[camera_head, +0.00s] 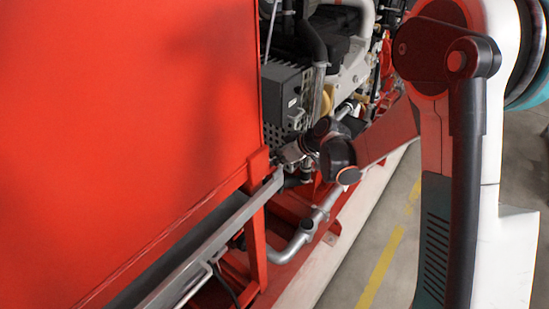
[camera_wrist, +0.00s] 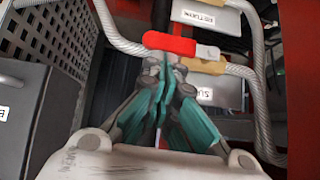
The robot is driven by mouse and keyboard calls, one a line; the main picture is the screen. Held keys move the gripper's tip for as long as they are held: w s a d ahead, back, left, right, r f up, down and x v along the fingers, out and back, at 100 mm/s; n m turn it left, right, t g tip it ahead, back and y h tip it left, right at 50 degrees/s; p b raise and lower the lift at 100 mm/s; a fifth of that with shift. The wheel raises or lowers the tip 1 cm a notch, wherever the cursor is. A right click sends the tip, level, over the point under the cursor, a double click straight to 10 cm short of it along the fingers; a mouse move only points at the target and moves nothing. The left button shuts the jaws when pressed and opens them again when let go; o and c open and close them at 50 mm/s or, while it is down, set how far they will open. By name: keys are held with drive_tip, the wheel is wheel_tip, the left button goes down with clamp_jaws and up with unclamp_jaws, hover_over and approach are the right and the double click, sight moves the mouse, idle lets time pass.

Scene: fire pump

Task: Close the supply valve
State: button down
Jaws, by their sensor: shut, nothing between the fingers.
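In the wrist view a red valve lever (camera_wrist: 170,43) with a pale metal end (camera_wrist: 207,52) lies roughly crosswise, just beyond my fingertips. A white tag (camera_wrist: 205,94), partly hidden, begins with "SU" and hangs to the right of my fingers. My gripper (camera_wrist: 164,62) has teal fingers, shut and empty. Its tips overlap the area just below the lever in the picture; I cannot tell whether they touch it. In the head view my gripper (camera_head: 284,161) reaches in beside the red panel's edge, and the lever cannot be made out there.
A second tag (camera_wrist: 205,17) reads "RETURN" above the lever. Braided hoses (camera_wrist: 122,40) run left and right of it, with brass fittings (camera_wrist: 205,66). A dark box (camera_wrist: 22,110) stands at left. The large red panel (camera_head: 130,120) and grey rail (camera_head: 215,228) border my arm; floor (camera_head: 395,240) is clear at right.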

drive_tip(key=shift+w+d+f+g+y+b, duration=0.2)
drive_tip(key=shift+f+g+y+b, duration=0.15)
drive_tip(key=shift+b, duration=0.1)
wheel_tip(320, 180, down, 10)
drive_tip(key=s+m+g+y+b, duration=0.1)
drive_tip(key=m+g+y+b, duration=0.2)
drive_tip(key=b, duration=0.7)
drive_tip(key=shift+a+r+m+g+y+b, duration=0.15)
drive_tip(key=shift+a+m+g+y+b, duration=0.2)
drive_tip(key=shift+g+y, duration=0.25)
drive_tip(key=shift+a, duration=0.1)
idle(0.6)
